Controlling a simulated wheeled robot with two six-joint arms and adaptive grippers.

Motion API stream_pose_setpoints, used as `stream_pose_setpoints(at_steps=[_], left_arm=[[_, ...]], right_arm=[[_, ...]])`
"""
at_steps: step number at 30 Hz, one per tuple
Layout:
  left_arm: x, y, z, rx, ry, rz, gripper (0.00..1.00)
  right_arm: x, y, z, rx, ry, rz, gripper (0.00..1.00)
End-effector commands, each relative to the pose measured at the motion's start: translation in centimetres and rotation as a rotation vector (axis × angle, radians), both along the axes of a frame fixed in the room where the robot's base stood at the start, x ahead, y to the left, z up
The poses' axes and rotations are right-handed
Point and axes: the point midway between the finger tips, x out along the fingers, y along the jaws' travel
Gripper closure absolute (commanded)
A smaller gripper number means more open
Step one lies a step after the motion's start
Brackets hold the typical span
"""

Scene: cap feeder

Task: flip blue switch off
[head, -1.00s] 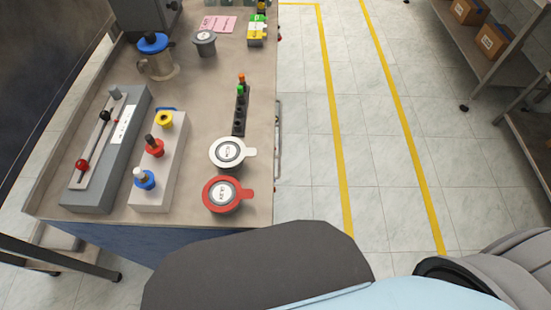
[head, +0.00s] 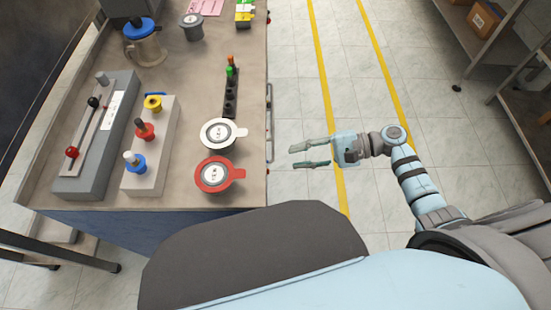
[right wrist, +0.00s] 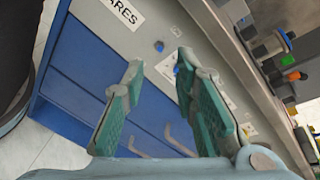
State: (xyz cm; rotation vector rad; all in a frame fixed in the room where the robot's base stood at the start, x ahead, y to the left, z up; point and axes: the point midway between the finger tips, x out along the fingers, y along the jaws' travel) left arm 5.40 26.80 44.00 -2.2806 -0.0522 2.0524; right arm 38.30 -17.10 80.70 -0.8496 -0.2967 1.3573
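The blue switch (head: 135,163) has a blue collar and a pale lever. It is the nearest of three switches on a light grey box (head: 156,182), in front of a red switch (head: 145,130) and a yellow switch (head: 153,104). Its lever leans slightly to the left in the head view. My right gripper (head: 293,157) is open and empty, over the floor to the right of the table and well apart from the switch. In the right wrist view its open fingers (right wrist: 160,65) face the blue drawer front. My left gripper is not in view.
A red-rimmed cup (head: 213,175) and a white-rimmed cup (head: 218,134) stand near the table's right edge. A black rack (head: 230,98) stands behind them. A grey lever panel (head: 72,185) lies left of the switch box. A rail (head: 269,120) runs along the table's right side.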

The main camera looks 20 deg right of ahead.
Motion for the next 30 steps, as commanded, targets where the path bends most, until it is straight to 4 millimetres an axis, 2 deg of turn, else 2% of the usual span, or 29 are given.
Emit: stream_pose_setpoints(at_steps=[1, 4, 10, 20, 25, 26, 30], left_arm=[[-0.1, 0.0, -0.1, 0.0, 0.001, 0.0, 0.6], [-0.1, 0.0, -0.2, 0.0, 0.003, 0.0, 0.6], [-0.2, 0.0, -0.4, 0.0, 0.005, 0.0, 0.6], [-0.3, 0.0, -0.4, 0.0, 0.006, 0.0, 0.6], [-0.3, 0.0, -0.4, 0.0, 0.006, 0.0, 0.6], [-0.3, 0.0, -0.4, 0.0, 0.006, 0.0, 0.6], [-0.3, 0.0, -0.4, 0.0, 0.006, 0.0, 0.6]], right_arm=[[0.3, 1.3, -0.3, 0.005, -0.002, 0.0, 0.73], [0.9, 3.5, -1.0, 0.003, -0.001, -0.001, 0.73], [1.5, 6.0, -1.9, 0.0, 0.0, -0.001, 0.73], [1.7, 6.6, -2.0, -0.001, 0.0, -0.001, 0.73], [1.6, 6.5, -2.0, -0.001, 0.0, -0.001, 0.97], [1.6, 6.5, -2.0, -0.001, 0.0, -0.001, 1.0], [1.7, 6.5, -2.0, -0.001, -0.001, -0.002, 1.0]])
